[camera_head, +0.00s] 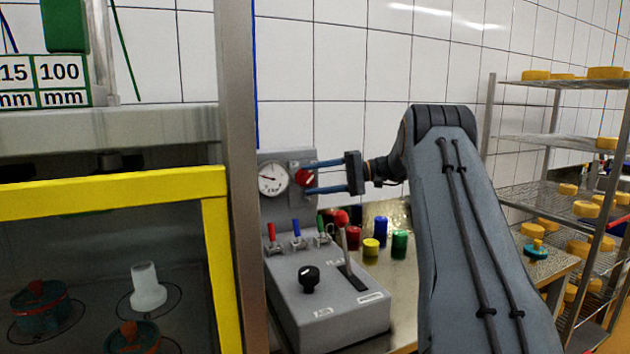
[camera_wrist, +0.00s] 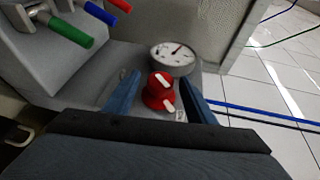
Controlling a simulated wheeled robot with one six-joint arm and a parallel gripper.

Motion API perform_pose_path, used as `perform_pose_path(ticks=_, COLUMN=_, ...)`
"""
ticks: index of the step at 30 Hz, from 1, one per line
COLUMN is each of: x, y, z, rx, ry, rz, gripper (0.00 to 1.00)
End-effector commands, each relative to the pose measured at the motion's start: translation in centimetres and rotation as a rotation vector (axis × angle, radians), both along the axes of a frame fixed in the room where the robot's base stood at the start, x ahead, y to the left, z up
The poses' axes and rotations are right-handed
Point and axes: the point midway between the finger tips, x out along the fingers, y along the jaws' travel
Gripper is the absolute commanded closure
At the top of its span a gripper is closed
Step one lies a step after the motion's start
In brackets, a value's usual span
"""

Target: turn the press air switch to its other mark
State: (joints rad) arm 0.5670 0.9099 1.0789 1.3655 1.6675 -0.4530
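A red rotary switch (camera_head: 305,178) with a white pointer line sits on the grey upright panel, just right of a round pressure gauge (camera_head: 272,179). The switch (camera_wrist: 160,88) also shows in the wrist view, with the gauge (camera_wrist: 172,57) beyond it. My gripper (camera_head: 312,178) is open, its two blue fingers on either side of the switch, one above and one below in the head view. In the wrist view my gripper (camera_wrist: 160,95) shows visible gaps between both fingers and the switch. The marks around the switch are too small to read.
Small coloured toggles (camera_head: 298,235) sit under the panel. A steel post (camera_head: 238,150) and yellow-framed press guard are left; a rack of cheeses (camera_head: 560,190) is right.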

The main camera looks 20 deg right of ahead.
Motion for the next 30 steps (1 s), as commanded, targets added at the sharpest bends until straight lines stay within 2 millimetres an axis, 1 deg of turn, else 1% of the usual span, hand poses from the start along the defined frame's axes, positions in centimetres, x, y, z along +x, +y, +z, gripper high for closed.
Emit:
perform_pose_path(ticks=5, x=0.0, y=-0.1, z=0.1, rx=0.0, ry=-0.001, rz=0.0, gripper=0.49)
perform_pose_path(ticks=8, x=-0.3, y=-0.8, z=0.1, rx=-0.001, ry=-0.002, rz=-0.001, gripper=0.49)
perform_pose_path(ticks=15, x=-1.7, y=-4.3, z=0.5, rx=-0.002, ry=-0.002, rz=-0.003, gripper=0.49)
perform_pose_path(ticks=21, x=-2.7, y=-6.6, z=0.9, rx=0.0, ry=-0.001, rz=-0.001, gripper=0.49)
perform_pose_path(ticks=24, x=-2.9, y=-7.1, z=1.1, rx=0.0, ry=-0.001, rz=-0.001, gripper=0.49)
perform_pose_path(ticks=30, x=-3.0, y=-7.2, z=1.2, rx=0.0, ry=-0.001, rz=0.0, gripper=0.49)
